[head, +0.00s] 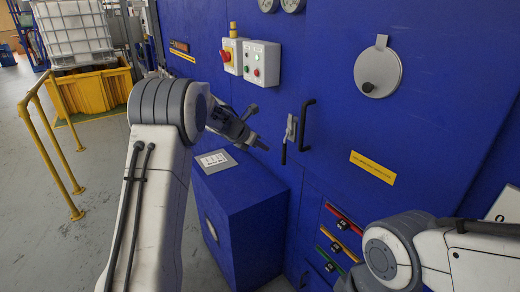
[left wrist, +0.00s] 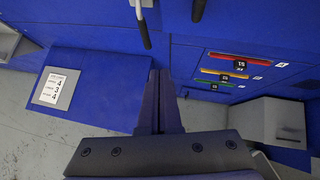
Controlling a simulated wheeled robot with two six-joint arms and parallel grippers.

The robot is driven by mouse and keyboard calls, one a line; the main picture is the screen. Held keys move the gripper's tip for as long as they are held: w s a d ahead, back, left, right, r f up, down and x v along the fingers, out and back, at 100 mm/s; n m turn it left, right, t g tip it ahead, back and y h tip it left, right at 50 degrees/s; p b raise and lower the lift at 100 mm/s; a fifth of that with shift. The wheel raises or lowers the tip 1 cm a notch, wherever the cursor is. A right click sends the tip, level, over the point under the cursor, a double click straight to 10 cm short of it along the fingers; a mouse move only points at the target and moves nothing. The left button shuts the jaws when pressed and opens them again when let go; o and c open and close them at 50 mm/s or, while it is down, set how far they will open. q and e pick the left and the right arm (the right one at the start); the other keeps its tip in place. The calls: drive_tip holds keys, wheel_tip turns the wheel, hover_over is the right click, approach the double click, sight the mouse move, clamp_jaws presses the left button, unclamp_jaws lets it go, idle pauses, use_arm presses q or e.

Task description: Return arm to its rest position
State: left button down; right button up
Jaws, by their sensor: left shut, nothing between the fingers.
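My left arm rises from the bottom of the head view, and its dark left gripper (head: 262,145) points right, in front of the blue dryer wall. The left wrist view shows the two fingers (left wrist: 160,88) closed together and empty. In the head view the fingertips appear just left of a latch with a dark lever (head: 285,150) and a black door handle (head: 306,124); a gap shows between them in the picture. In the left wrist view the lever (left wrist: 143,25) hangs beyond the fingertips. My right arm shows at the lower right; its gripper is out of sight.
A blue box cabinet (head: 245,215) juts out below my left gripper. A control box (head: 261,63) and red emergency stop (head: 227,56) are on the wall. Red, yellow and green handles (head: 341,232) sit lower right. A yellow rail (head: 52,150) stands left, over open floor.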

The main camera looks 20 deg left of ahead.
use_arm(q)
drive_tip(key=s+d+r+n+t+y, duration=0.1)
drive_tip(key=s+d+r+n+t, duration=0.1)
drive_tip(key=d+r+n, duration=0.65)
drive_tip(key=s+d+n+y, duration=0.2)
drive_tip(key=s+d+n, duration=0.2)
drive_tip(key=s+n, duration=0.35)
drive_tip(key=s+d+f+n+g, duration=0.1)
drive_tip(key=s+f+n+g, duration=0.2)
drive_tip(key=s, duration=1)
drive_tip(key=s+d+f+n+g, duration=0.2)
drive_tip(key=s+f+n+g, duration=0.2)
drive_tip(key=s+n, duration=0.5)
drive_tip(key=s+d+f+n+g, duration=0.2)
drive_tip(key=s+n, duration=0.4)
drive_tip(key=s, duration=1.1)
drive_tip(key=shift+s+d+f+g, duration=0.15)
drive_tip(key=shift+d+f+g, duration=0.05)
drive_tip(key=shift+f+g, duration=0.55)
drive_tip(key=shift+r, duration=0.15)
